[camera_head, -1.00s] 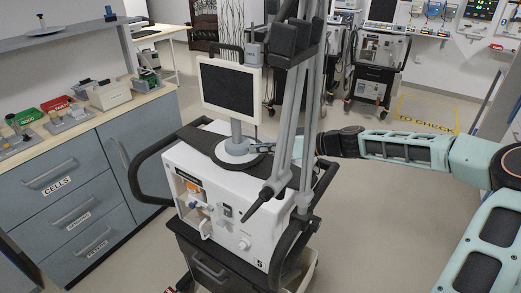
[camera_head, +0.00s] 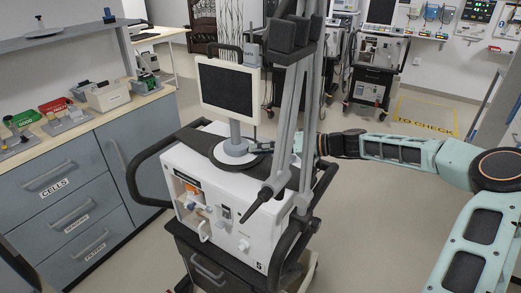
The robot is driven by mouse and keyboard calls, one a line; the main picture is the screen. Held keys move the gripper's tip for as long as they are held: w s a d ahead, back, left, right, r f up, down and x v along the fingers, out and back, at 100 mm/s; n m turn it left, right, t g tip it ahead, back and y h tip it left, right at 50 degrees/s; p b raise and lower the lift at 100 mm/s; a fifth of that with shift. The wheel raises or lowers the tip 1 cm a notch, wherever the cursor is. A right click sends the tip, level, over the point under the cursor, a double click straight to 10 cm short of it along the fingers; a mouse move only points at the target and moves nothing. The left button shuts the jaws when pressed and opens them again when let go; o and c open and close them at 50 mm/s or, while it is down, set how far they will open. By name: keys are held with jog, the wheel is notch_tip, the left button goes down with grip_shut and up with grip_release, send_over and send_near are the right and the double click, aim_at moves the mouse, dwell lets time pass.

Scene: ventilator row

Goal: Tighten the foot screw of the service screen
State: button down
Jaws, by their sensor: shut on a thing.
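The service screen (camera_head: 227,88) is a dark panel in a pale frame with a handle on top, upright on a grey post above the white ventilator (camera_head: 214,217). Its round foot (camera_head: 232,152) sits on the dark top of the ventilator. My gripper (camera_head: 262,147) reaches in from the right, low at the right side of the foot, partly behind the grey support tubes. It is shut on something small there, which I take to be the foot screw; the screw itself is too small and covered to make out.
Grey tubes (camera_head: 281,125) with dark blocks (camera_head: 290,38) rise in front of my wrist. A black side handle (camera_head: 140,160) curves out at the ventilator's left. A drawer counter (camera_head: 120,115) with trays stands at left. Open floor (camera_head: 385,220) lies at right.

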jog(key=c, duration=1.8)
grip_release()
jog(key=shift+o, duration=0.2)
jog(key=v, duration=0.8)
